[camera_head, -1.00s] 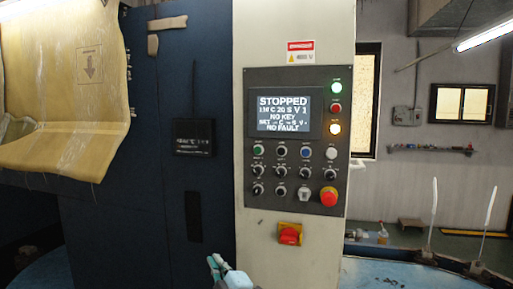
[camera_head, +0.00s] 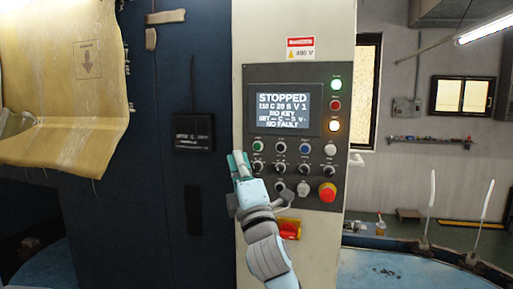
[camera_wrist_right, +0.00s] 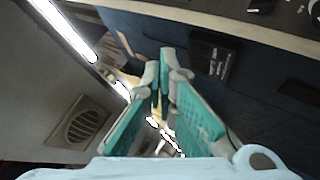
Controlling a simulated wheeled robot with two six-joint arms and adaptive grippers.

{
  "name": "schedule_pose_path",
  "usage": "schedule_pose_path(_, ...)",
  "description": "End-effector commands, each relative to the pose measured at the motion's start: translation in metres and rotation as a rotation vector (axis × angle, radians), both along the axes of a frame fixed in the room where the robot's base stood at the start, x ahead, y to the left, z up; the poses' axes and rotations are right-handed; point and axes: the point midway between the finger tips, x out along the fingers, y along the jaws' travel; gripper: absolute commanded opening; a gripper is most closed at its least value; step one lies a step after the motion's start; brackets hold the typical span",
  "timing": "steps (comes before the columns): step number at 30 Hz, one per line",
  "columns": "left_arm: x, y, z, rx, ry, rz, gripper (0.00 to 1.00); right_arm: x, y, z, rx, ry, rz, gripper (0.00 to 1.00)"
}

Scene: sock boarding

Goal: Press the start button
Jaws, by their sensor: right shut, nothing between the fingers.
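The control panel (camera_head: 290,100) is on the light front of the machine, and its screen (camera_head: 284,112) reads STOPPED, NO KEY, NO FAULT. A green button (camera_head: 258,146) sits at the left end of the upper button row; its label is too small to read. My right gripper (camera_head: 238,161) is shut and empty, pointing up just left of and slightly below the green button, by the panel's left edge. I cannot tell whether it touches the surface. In the right wrist view its teal fingers (camera_wrist_right: 164,82) come together at the tips. My left gripper is not in view.
A red emergency stop (camera_head: 327,193) is at the panel's lower right, with a red rotary switch (camera_head: 290,229) below the panel. A black box (camera_head: 193,133) is on the dark blue door to the left. A yellowish sheet (camera_head: 62,90) hangs at the upper left.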

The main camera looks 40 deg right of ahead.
Motion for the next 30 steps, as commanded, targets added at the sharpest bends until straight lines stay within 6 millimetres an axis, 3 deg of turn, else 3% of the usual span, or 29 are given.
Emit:
schedule_pose_path(5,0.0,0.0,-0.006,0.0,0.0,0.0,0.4,0.006,-0.008,-0.001,-0.002,0.0,-0.001,0.0)
schedule_pose_path(15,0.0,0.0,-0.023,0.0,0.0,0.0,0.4,0.033,-0.049,-0.002,0.0,0.0,-0.001,0.0)
schedule_pose_path(21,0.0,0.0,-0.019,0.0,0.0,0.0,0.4,0.046,-0.066,0.0,0.0,0.001,0.0,0.0)
schedule_pose_path(30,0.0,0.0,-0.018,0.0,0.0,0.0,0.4,0.05,-0.072,0.0,0.0,0.0,0.001,0.0)
